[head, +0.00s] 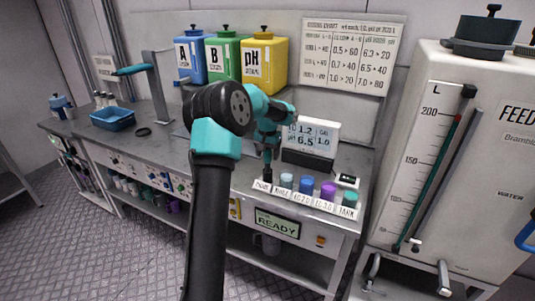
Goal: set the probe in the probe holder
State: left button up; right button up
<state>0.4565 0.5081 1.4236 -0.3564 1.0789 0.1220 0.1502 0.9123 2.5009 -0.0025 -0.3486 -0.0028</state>
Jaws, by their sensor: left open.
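The probe holder (262,187) is the leftmost place in the labelled white rack at the bench's front edge; its label seems to read PROBE. My left gripper (267,163) points down right over that place. It is open, though its fingers look small and dark from here. A dark upright shape shows at and below the fingertips. I cannot tell how much of it is the probe and how much is finger. My own arm hides part of the bench behind. My right gripper is out of view.
Beside the holder stand several capped cups, among them a blue one (306,186) and a purple one (327,191). A meter display (311,138) stands close behind. Blue, green and yellow jugs line the back. A large white tank (480,150) is at right.

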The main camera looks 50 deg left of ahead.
pick_arm(q)
jog(key=shift+r, duration=0.1)
notch_tip(320, 180, up, 17)
dwell(0.8)
dwell(0.8)
